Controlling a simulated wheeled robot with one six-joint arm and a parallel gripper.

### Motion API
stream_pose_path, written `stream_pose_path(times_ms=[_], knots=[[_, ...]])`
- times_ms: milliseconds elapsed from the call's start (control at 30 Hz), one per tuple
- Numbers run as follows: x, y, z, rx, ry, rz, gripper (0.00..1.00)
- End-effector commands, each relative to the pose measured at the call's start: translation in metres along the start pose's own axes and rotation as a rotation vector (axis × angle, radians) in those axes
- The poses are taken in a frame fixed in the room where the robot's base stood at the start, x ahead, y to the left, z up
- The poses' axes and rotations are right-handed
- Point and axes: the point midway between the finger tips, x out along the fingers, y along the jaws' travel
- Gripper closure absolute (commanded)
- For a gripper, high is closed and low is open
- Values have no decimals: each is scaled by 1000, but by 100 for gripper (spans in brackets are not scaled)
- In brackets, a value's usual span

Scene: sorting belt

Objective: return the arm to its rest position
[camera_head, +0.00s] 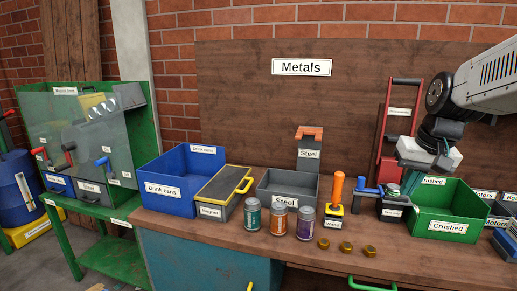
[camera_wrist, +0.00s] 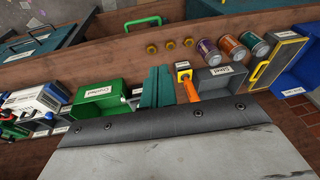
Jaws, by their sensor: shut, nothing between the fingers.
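My arm comes in from the right edge in the head view and bends down at its wrist. The "Crushed" bin also shows left of the fingers in the wrist view (camera_wrist: 98,97). An orange-handled lever (camera_head: 336,190) stands left of my gripper, apart from it. It also shows just right of the fingers in the wrist view (camera_wrist: 189,90).
A blue-handled device (camera_head: 367,191) stands close to my gripper. A red frame (camera_head: 384,130) stands behind.

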Motion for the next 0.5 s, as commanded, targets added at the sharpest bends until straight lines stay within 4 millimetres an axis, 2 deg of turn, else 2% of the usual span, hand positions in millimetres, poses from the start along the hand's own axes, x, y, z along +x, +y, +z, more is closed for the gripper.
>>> stream_pose_path(times_ms=[33,100,200,300,400,500], knots=[[-3,-6,41,-17,-47,12,100],[-4,-10,91,-35,-111,31,100],[-4,-11,156,-65,-180,60,100],[-2,-10,208,-102,-214,84,100],[-1,-9,238,-143,-204,95,100],[-4,-11,251,-169,-169,90,100]])
